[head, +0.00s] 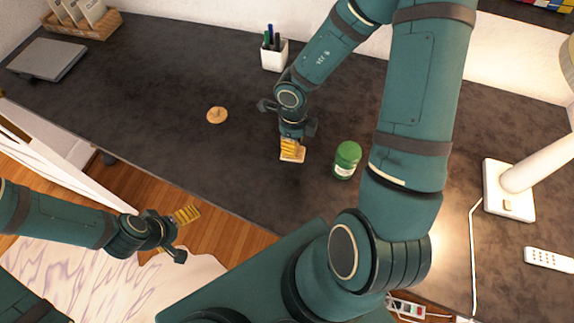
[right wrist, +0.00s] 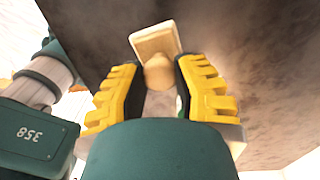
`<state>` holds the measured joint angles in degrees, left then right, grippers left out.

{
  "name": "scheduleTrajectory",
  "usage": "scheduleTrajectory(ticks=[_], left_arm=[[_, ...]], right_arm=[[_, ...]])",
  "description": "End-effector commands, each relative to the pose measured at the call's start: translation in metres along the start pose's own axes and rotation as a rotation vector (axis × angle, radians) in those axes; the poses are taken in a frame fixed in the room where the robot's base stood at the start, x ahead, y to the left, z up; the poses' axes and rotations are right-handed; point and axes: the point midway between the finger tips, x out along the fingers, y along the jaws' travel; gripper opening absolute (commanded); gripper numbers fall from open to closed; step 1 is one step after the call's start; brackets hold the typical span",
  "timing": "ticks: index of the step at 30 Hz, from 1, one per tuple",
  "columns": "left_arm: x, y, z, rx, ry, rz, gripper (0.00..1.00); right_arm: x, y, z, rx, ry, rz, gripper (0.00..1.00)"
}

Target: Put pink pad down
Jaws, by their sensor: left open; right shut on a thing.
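My right gripper (head: 291,146) points down over the dark desk and is shut on a small square pad with a rounded knob. The pad (head: 293,156) looks pale beige-pink in the head view, just below the fingertips. In the right wrist view the pad (right wrist: 155,38) looks cream-tan, with its knob (right wrist: 158,73) between the yellow fingers of the gripper (right wrist: 158,80). I cannot tell whether the pad touches the desk. My left gripper (head: 187,231) is open and empty, off the desk's front edge above the floor.
A green jar (head: 347,160) stands close to the right of the pad. A round wooden piece with a knob (head: 217,115) lies to the left. A white pen cup (head: 274,54) is behind. A lamp base (head: 508,190) is at right. The desk (head: 150,95) is clear at left.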

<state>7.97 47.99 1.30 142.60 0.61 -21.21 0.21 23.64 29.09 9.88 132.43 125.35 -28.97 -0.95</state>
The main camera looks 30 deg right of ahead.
Motion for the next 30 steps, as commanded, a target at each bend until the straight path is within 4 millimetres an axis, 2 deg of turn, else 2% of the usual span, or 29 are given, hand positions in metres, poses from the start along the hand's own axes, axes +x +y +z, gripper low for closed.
scheduleTrajectory(ticks=[3,9,21,25,30], left_arm=[[-0.003,0.001,-0.001,-0.001,0.002,0.0,1.0],[-0.004,0.002,-0.002,-0.001,0.003,0.0,1.0],[-0.004,0.001,-0.002,-0.001,0.003,0.0,1.0],[0.002,-0.001,-0.001,-0.001,0.002,-0.001,1.0],[0.02,-0.007,0.002,-0.001,0.001,-0.004,1.0]], right_arm=[[-0.007,0.006,0.009,0.12,-0.022,-0.029,0.0],[-0.012,0.009,0.016,0.251,-0.039,-0.057,0.0],[-0.013,0.01,0.017,0.281,-0.041,-0.061,0.0],[-0.002,0.009,0.017,0.28,-0.04,-0.06,0.0],[0.026,0.007,0.018,0.278,-0.039,-0.06,0.0]])
